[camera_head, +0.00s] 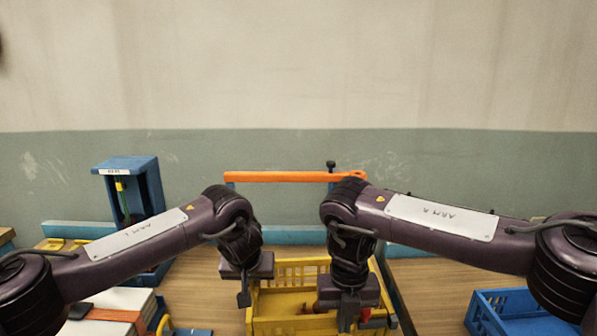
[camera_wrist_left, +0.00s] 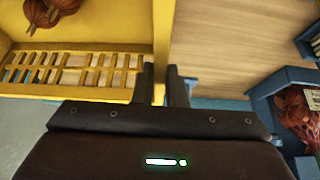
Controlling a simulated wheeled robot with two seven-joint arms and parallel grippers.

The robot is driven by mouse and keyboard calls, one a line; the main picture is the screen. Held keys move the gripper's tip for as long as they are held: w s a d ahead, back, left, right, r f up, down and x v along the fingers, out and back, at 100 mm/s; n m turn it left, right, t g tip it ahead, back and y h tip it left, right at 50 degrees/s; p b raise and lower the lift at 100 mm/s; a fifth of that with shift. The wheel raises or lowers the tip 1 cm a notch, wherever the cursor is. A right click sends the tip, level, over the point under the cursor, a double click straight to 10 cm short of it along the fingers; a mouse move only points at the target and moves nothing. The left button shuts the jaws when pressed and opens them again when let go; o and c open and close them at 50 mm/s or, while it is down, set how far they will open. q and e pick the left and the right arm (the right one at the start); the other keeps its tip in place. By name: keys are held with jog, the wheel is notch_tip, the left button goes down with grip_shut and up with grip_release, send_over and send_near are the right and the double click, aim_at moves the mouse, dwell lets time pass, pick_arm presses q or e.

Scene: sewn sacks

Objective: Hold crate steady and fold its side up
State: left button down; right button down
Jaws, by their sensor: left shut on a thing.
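The yellow crate (camera_head: 301,267) stands on the table at the front middle, below my two arms. In the left wrist view its wall (camera_wrist_left: 162,35) runs between the fingers of my left gripper (camera_wrist_left: 163,84), which is shut on that wall. In the head view my left gripper (camera_head: 243,298) is at the crate's left edge. A slatted yellow side (camera_wrist_left: 75,68) shows in the wrist view; its exact tilt is unclear. Brown onions (camera_wrist_left: 50,12) lie inside the crate. My right gripper (camera_head: 348,312) is over the crate's right part; its finger opening is hard to see.
A blue stand (camera_head: 128,167) is at the back left, and an orange bar (camera_head: 280,176) spans the back. A blue crate (camera_head: 505,300) stands at the right. White stacked material (camera_head: 120,300) lies at the front left. Bare table lies between the yellow and blue crates.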

jog(key=shift+a+f, duration=0.1)
jog(key=shift+f, duration=0.05)
notch_tip(320, 180, up, 10)
jog(key=s, duration=0.1)
jog(key=shift+s, duration=0.35)
dwell(0.8)
